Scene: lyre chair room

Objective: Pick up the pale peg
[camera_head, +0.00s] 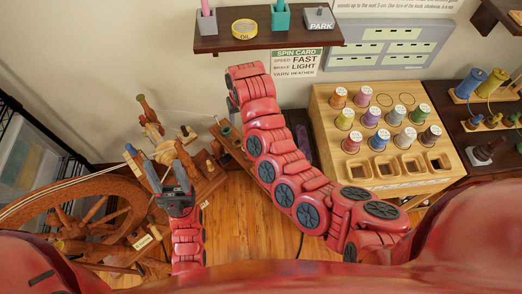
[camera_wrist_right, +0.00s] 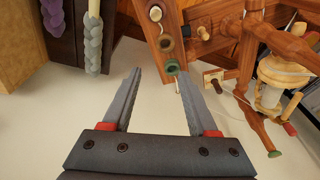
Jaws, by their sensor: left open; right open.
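A slanted wooden rail (camera_wrist_right: 150,40) in the right wrist view carries a pale round-ended peg (camera_wrist_right: 155,13), a brown ring (camera_wrist_right: 165,43) and a green ring (camera_wrist_right: 171,67). I cannot be sure that this is the pale peg the task names; another pale-ended peg (camera_wrist_right: 202,33) sticks out to its right. My right gripper (camera_wrist_right: 160,73) is open and empty, its fingertips near the rail's green-ringed end and apart from the pale peg. In the head view it is mostly hidden by its arm. My left gripper (camera_head: 170,178) is open beside the spinning wheel (camera_head: 105,190).
The spinning wheel's frame and a bobbin (camera_wrist_right: 271,85) crowd the rail's right side. A wooden rack (camera_head: 388,135) with several coloured spools stands right of my right arm. A wall shelf (camera_head: 265,40) hangs above. Braided fibre (camera_wrist_right: 93,45) hangs at the wrist view's upper left.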

